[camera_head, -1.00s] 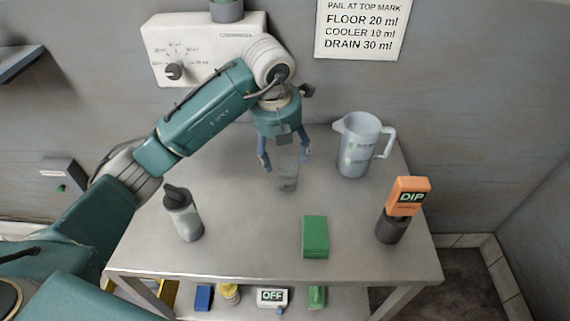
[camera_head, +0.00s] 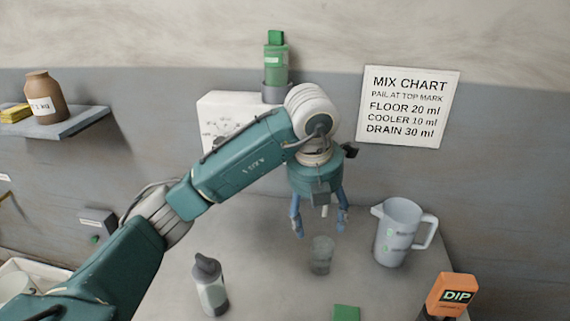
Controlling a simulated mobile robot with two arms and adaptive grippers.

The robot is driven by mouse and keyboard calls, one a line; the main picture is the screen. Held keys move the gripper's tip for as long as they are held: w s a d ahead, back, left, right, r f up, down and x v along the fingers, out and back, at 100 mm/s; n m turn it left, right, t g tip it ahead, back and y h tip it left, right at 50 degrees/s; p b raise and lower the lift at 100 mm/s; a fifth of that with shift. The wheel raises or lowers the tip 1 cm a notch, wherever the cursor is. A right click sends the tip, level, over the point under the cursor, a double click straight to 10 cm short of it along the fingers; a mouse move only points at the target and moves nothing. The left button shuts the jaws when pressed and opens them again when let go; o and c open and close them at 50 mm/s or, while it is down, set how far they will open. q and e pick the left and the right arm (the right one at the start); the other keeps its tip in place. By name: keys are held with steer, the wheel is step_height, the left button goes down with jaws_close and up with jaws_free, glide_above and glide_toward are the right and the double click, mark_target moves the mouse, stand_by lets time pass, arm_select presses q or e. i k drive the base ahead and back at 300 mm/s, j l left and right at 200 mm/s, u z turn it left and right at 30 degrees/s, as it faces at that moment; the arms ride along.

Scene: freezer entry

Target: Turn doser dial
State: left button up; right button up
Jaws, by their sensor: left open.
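The doser is a white wall box (camera_head: 227,106) with printed marks on its front, and a green bottle (camera_head: 275,65) sits upside down on its top. My left arm crosses in front of the box, so the dial's knob cannot be made out. My left gripper (camera_head: 320,230) is open and points down, to the right of the doser. My right gripper is not in view.
A mix chart (camera_head: 407,106) hangs on the wall at right. On the steel table (camera_head: 265,285) stand a clear jug (camera_head: 402,232), a squeeze bottle (camera_head: 210,286), a green block (camera_head: 346,312) and an orange DIP tester (camera_head: 452,296). A shelf (camera_head: 60,128) juts out at left.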

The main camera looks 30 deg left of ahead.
mark_target(217, 140)
steer(key=u, duration=1.25)
steer(key=k, duration=0.5)
